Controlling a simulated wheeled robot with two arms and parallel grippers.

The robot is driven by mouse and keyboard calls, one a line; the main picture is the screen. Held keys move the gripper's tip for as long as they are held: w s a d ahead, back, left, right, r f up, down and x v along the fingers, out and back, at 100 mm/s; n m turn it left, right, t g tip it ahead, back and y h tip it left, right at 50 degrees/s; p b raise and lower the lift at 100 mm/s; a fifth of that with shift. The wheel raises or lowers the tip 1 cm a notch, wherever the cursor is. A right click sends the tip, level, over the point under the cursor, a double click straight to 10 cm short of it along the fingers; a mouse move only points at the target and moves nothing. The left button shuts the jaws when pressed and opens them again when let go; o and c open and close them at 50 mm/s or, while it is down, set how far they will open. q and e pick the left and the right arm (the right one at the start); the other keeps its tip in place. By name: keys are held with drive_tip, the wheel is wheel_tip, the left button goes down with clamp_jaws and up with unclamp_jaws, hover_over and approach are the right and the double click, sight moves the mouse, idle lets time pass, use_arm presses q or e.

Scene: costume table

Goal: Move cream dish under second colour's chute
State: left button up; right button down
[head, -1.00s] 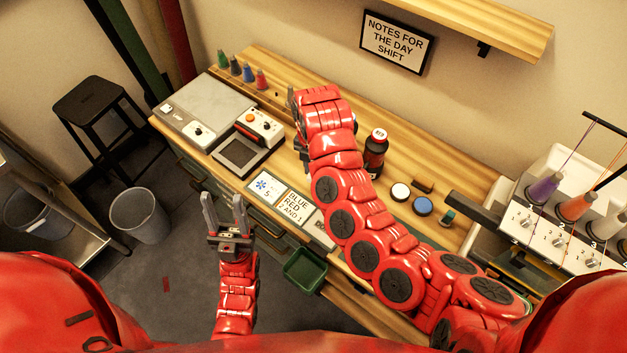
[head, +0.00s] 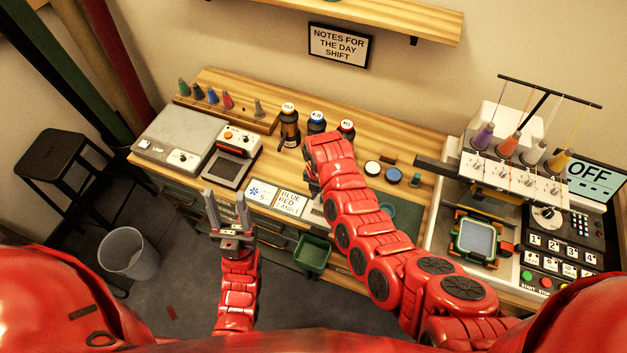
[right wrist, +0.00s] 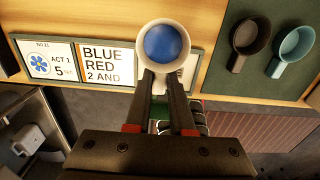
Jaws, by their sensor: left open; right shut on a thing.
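The cream dish (right wrist: 186,62) is in the right wrist view, a small round cup with a blue filling (right wrist: 165,42). My right gripper (right wrist: 163,84) is shut on its near side and holds it by the back edge of the cards. My left gripper (head: 229,215) is open and empty, in front of the bench.
A card (head: 291,203) reads "BLUE RED 2 AND 1", beside a blue-flower card (head: 261,193). Black (right wrist: 250,36) and light blue (right wrist: 294,46) dishes lie on a green mat. A green bin (head: 312,253) is at the front edge. An embroidery machine (head: 510,165) stands right.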

drive_tip(key=shift+s+d+f, duration=0.15)
drive_tip(key=shift+d, duration=0.15)
drive_tip(key=shift+d+f, duration=0.15)
drive_tip(key=shift+f, duration=0.05)
drive_tip(key=shift+w+d+f+b, duration=0.1)
drive_tip(key=shift+w+f+b, duration=0.25)
drive_tip(key=shift+f+b, duration=0.5)
drive_tip(key=b, duration=0.2)
drive_tip(key=w+f+b, duration=0.1)
drive_tip(key=b, duration=0.1)
drive_tip(key=shift+w+d+f, duration=0.2)
drive_tip(key=shift+w+f, duration=0.05)
drive_tip(key=shift+r, duration=0.1)
drive_tip(key=shift+s+p, duration=0.1)
drive_tip(key=shift+p, duration=0.25)
